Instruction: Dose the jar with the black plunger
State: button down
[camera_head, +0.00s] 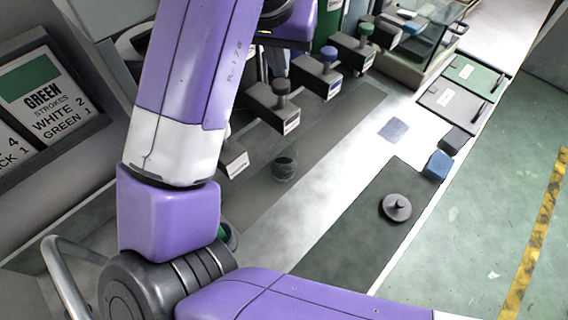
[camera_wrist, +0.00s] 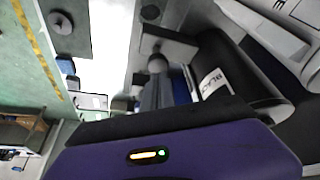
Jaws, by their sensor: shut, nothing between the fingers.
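The black plunger (camera_head: 282,88) is a dark knob on a stem above a box-like dispenser head (camera_head: 272,108). In the wrist view the plunger knob (camera_wrist: 157,63) shows just beyond my fingertips, and the canister beside it has a partly hidden label starting "BLAC". My gripper (camera_wrist: 156,78) is shut and empty, with its fingers pointing at the knob; I cannot tell whether they touch it. In the head view my arm partly hides it. The open-looking jar (camera_head: 284,166) is dark glass and stands on the grey strip in front of the dispenser head.
Blue (camera_head: 328,56) and green (camera_head: 366,30) plungers stand further along the row; a white-fronted dispenser (camera_head: 235,163) is nearer. A blue block (camera_head: 437,165) sits at the counter edge. A recipe card (camera_head: 50,95) stands left.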

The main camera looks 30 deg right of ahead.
aim_at(281, 84)
jog(key=shift+f, duration=0.15)
jog(key=shift+f+b, duration=1.1)
jog(key=shift+f, duration=0.7)
jog(key=shift+r+p, duration=1.9)
jog(key=shift+r, duration=0.05)
jog(key=shift+r, duration=0.1)
notch_tip(281, 84, up, 6)
jog(key=p, duration=0.5)
